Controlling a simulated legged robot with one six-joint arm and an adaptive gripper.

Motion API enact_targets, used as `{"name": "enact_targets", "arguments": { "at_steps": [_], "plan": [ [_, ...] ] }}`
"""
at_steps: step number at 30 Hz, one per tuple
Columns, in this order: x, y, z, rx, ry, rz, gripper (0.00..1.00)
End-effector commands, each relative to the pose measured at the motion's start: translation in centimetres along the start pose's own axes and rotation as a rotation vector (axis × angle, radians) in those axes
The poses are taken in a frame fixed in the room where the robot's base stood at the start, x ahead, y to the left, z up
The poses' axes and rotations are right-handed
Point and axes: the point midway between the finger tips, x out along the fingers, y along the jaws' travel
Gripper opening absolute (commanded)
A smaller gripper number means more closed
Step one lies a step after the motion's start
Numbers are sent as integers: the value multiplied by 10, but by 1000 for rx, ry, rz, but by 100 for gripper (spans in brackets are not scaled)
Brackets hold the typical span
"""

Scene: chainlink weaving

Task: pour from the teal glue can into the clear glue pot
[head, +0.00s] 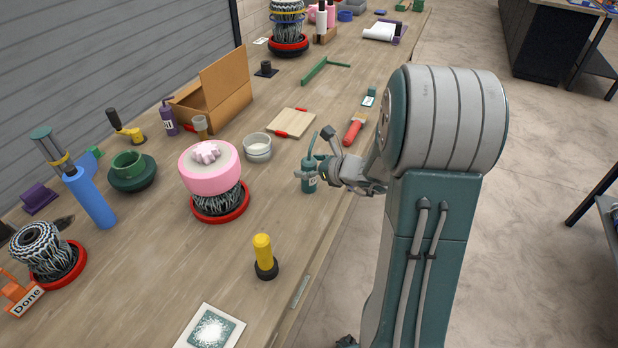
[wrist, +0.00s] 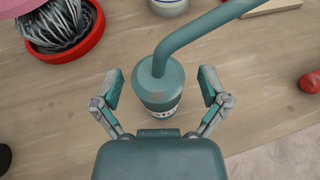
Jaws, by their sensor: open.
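The teal glue can (head: 309,183) stands upright on the bench near its right edge, with a long bent spout. In the wrist view the can (wrist: 158,82) is between the two fingers of my gripper (wrist: 161,88), with a gap on each side. In the head view my gripper (head: 319,171) is open around the can and partly hides it. A pale, clear-looking pot (head: 258,152), likely the glue pot, stands beyond the can to its upper left. Only its lower part (wrist: 169,7) shows at the top of the wrist view.
A pink-topped woven piece on a red ring base (head: 220,211) stands left of the can. A red-handled tool (head: 353,131) lies behind my gripper. A yellow-handled tool (head: 263,255) stands in front. A board with red clips (head: 291,122) lies beyond the pot. Bare bench separates these.

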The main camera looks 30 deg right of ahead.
Motion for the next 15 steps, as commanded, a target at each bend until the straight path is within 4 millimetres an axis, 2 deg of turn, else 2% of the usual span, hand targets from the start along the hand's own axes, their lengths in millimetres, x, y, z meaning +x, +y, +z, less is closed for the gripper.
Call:
{"name": "enact_targets", "arguments": {
  "at_steps": [4, 10, 11, 15],
  "plan": [
    [0, 0, 0, 0, 0, 0, 94],
    [-1, 0, 0, 0, 0, 0, 5],
    [-1, 0, 0, 0, 0, 0, 0],
    [-1, 0, 0, 0, 0, 0, 0]
  ]
}}
